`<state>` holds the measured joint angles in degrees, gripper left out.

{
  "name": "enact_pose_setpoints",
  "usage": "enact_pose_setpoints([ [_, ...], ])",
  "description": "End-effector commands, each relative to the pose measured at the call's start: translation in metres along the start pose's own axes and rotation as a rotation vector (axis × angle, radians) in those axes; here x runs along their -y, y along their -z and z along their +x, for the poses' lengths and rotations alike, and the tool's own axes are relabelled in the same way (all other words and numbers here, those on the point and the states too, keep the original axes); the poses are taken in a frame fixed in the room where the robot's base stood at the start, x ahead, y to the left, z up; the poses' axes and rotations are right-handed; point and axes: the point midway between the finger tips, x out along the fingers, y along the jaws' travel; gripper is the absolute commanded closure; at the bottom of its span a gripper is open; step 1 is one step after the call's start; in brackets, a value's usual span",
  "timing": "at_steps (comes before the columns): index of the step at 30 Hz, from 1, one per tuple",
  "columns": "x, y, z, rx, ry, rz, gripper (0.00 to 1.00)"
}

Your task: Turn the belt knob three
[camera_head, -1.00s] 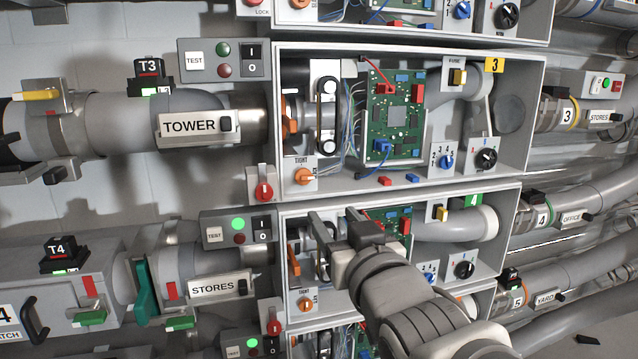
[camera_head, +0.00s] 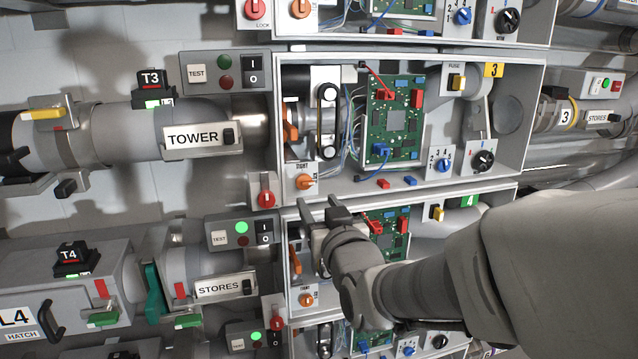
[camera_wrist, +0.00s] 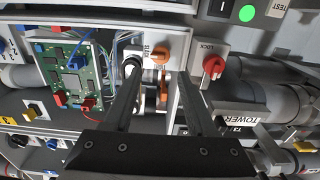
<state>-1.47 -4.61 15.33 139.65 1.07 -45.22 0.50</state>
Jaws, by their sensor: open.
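The belt knob of box three is an orange knob (camera_head: 304,182) on a small white plate marked TIGHT, at the lower left inside the open box three (camera_head: 535,110). In the wrist view the orange knob (camera_wrist: 160,57) shows between the fingertips, near the top middle. My gripper (camera_head: 321,204) is open and empty, just below the knob in the head view, in front of the upper edge of box four. Its two fingers also show in the wrist view (camera_wrist: 158,70), spread either side of the knob. I cannot tell the distance from fingertips to knob.
A red LOCK knob (camera_head: 265,198) is left of the orange knob; it also shows right of my fingers (camera_wrist: 213,67). Belt pulleys (camera_head: 327,120) and a green circuit board (camera_head: 395,118) are above. Box four has another orange knob (camera_head: 306,300).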

Motion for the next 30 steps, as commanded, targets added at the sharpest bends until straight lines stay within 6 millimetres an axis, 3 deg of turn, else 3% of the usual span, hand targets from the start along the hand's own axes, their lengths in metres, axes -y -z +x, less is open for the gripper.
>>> enact_pose_setpoints([
  [9,0.0,0.0,0.051,0.002,0.001,0.0,0.43],
  [15,0.0,0.0,0.074,0.001,0.001,0.0,0.43],
  [29,0.0,0.0,0.083,0.0,0.001,-0.001,0.43],
  [30,0.0,0.0,0.083,0.0,0.001,-0.001,0.5],
])
